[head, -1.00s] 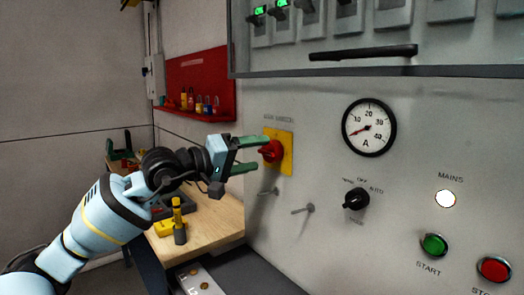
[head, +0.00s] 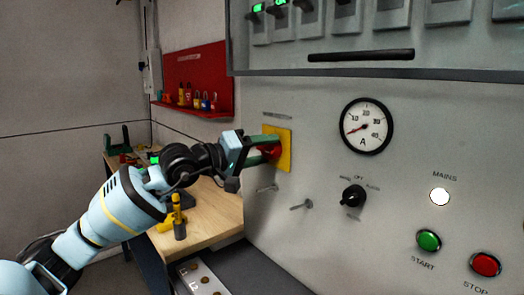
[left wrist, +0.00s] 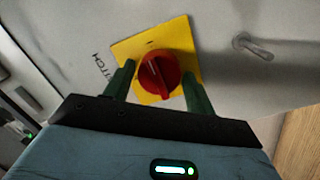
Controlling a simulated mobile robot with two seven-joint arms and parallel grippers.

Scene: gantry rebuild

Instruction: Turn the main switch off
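The main switch is a red rotary knob (head: 270,151) on a yellow square plate (head: 284,152) on the grey panel. The left wrist view shows the knob (left wrist: 159,75) and its plate (left wrist: 180,34) close up. My left gripper (head: 264,147) is at the switch, its green fingers pointing at the panel. In the left wrist view its fingers (left wrist: 158,88) stand apart, one on each side of the knob, with gaps visible. Part of the knob is hidden behind the fingers in the head view. My right gripper is not in view.
A black selector (head: 352,196), gauge (head: 365,126), green start button (head: 428,241) and red stop button (head: 485,264) are to the right. A wooden bench (head: 215,212) with a yellow tool (head: 177,212) stands left.

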